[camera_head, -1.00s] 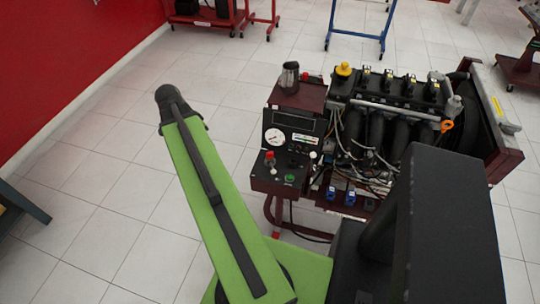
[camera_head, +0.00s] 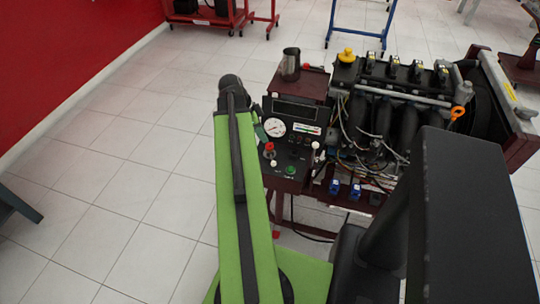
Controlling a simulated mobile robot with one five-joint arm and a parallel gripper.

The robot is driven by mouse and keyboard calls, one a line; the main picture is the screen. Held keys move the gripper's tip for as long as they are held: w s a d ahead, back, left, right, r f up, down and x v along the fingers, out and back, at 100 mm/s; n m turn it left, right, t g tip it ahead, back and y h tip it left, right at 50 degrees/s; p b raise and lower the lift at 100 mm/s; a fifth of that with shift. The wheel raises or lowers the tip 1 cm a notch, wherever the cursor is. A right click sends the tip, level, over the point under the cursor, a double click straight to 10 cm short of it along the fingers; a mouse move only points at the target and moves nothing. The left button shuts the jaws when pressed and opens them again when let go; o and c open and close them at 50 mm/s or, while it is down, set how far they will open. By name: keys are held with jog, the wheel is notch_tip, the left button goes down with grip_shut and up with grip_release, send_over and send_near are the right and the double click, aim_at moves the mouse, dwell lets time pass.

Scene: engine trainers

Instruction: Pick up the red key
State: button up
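A small red piece (camera_head: 268,147) stands up from the left part of the control panel on the engine trainer; it may be the red key, but it is too small to be sure. Another small red thing (camera_head: 308,67) lies on the trainer's top shelf beside a dark metal jug. My green arm link reaches up the picture just left of the panel, its black joint at the top. My gripper is not seen; the arm hides whatever lies behind it.
The control panel (camera_head: 285,158) carries a white gauge (camera_head: 274,128) and a green button (camera_head: 291,170). The engine (camera_head: 395,115) stands to its right. The jug (camera_head: 290,64) stands on the shelf. Tiled floor (camera_head: 140,150) is clear on the left, up to a red wall (camera_head: 75,60).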

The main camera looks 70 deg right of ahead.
aim_at(269, 143)
jog(key=b+x, duration=0.1)
jog(key=x, duration=0.2)
jog(key=shift+w+f, duration=0.1)
jog(key=b+x, duration=0.5)
jog(key=shift+d, duration=0.1)
grip_shut()
